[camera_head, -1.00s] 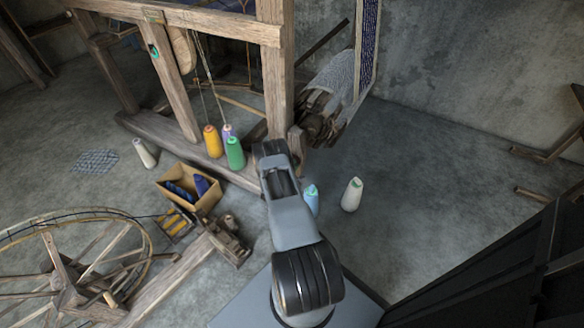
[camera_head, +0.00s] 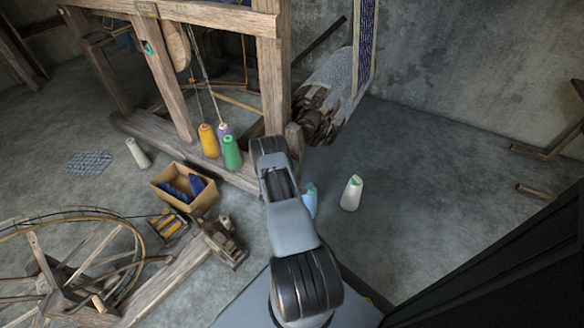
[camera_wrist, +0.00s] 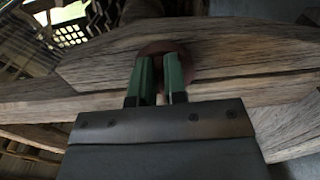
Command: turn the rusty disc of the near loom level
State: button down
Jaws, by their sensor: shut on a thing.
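The rusty disc (camera_wrist: 160,48) shows in the wrist view as a reddish-brown round piece on a weathered beam of the near loom (camera_wrist: 240,60). My gripper (camera_wrist: 160,70) has its two green fingers reaching up to the disc. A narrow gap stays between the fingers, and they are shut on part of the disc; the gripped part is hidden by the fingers. In the head view the near loom (camera_head: 272,75) stands at the upper middle, with my arm reaching toward its right post. My gripper and the disc are hidden behind my arm there.
A cardboard box (camera_head: 185,200) and a spinning wheel (camera_head: 70,265) are at left.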

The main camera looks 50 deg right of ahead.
dwell(0.4)
jog(key=c, duration=1.2)
grip_release()
jog(key=shift+o, duration=0.2)
jog(key=p+v, duration=0.3)
jog(key=v, duration=1)
jog(key=shift+a+p, duration=0.35)
jog(key=shift+a, duration=0.05)
jog(key=shift+f, duration=0.1)
